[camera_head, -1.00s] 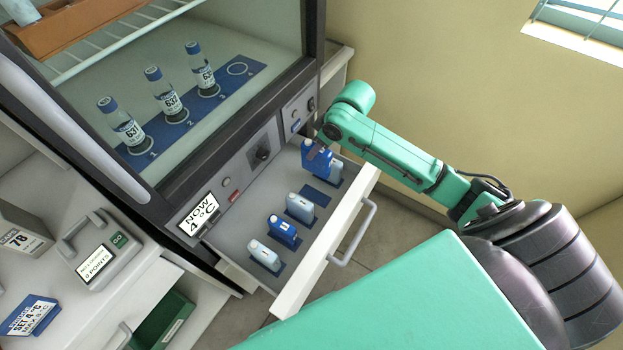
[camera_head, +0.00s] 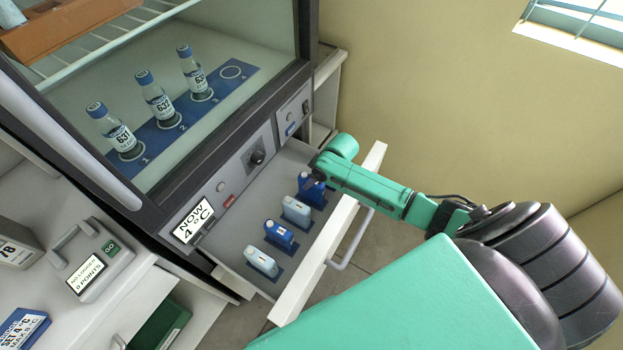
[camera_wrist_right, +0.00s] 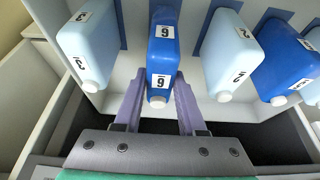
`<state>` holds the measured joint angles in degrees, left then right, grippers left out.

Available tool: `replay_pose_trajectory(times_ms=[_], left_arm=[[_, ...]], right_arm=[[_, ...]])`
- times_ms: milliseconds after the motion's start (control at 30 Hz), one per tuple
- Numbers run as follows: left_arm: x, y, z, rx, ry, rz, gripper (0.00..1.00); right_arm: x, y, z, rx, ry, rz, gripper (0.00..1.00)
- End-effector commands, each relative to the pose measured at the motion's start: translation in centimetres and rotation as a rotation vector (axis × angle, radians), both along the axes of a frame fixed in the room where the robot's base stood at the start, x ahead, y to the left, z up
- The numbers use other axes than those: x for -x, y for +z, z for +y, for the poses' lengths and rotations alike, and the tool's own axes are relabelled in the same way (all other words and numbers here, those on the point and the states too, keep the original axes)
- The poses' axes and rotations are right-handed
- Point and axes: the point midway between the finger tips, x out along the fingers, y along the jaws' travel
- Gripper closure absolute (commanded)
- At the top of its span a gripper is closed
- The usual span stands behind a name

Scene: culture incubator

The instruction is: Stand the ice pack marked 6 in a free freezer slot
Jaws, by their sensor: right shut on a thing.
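The ice pack marked 6 (camera_head: 309,193) is dark blue and is upright in the open freezer drawer. My right gripper (camera_head: 316,177) is shut on it. In the right wrist view, pack 6 (camera_wrist_right: 161,50) is between the two purple fingers of my right gripper (camera_wrist_right: 158,90), its label facing the camera. It is in the row between a pale pack marked 3 (camera_wrist_right: 88,42) and another pale pack (camera_wrist_right: 230,50). Whether its base touches the slot is hidden. My left gripper is not in view.
The freezer drawer (camera_head: 318,268) also holds a pale pack (camera_head: 296,211), a blue pack (camera_head: 279,235) and a front pale pack (camera_head: 261,260). The pack marked 3 is hidden by my arm in the head view. Vials stand on a blue mat (camera_head: 232,72) in the cabinet above.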

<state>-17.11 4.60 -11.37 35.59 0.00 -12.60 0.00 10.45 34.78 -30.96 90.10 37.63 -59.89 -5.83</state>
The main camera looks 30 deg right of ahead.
Motion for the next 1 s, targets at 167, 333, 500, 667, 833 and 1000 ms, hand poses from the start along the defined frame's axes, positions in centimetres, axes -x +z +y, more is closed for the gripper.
replay_pose_trajectory(times_ms=[167,333,500,667,833,1000], left_arm=[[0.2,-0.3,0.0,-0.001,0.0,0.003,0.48],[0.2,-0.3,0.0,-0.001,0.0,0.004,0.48],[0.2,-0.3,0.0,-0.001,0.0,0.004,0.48],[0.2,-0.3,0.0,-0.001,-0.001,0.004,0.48],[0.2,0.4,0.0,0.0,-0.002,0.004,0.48],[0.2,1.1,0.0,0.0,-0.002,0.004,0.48]], right_arm=[[-0.1,-0.5,0.0,0.0,0.001,-0.002,1.0],[0.0,-0.6,0.0,-0.001,0.0,-0.002,0.45],[0.0,-0.6,0.0,-0.001,0.0,-0.001,0.3],[0.0,-0.6,0.0,-0.001,0.0,-0.001,0.3],[0.0,0.7,0.0,-0.001,0.0,-0.002,0.3],[1.3,4.4,-0.8,0.001,0.002,-0.002,0.3]])
